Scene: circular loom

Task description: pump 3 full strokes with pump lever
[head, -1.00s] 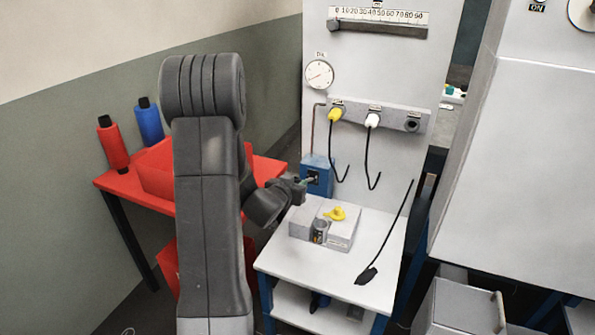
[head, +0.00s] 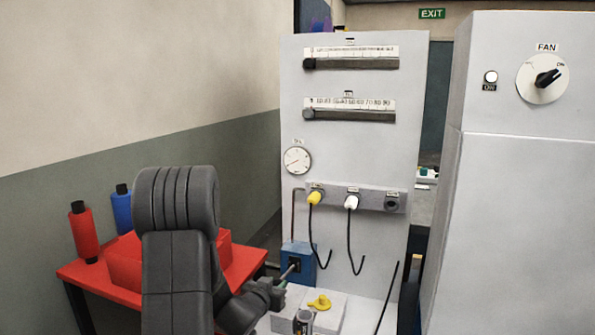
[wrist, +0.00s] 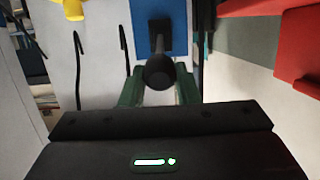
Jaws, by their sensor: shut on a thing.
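The pump is a blue box (head: 298,250) low on the left of the grey panel. Its pump lever (head: 289,270) sticks out from the dark slot and slopes down to the left toward my gripper (head: 277,286). In the wrist view the lever's round black knob (wrist: 159,73) sits between the green fingers of my gripper (wrist: 159,92). The gripper is shut on the lever. The blue box (wrist: 178,25) shows behind the knob. In the head view my arm stands in front of the red table and hides part of it.
A pressure gauge (head: 297,160) is on the panel above the pump. A yellow plug (head: 315,196) and a white plug (head: 351,201) have hanging black cables. A grey block with a yellow knob (head: 320,302) lies just right of my gripper. The red table (head: 90,279) is on the left.

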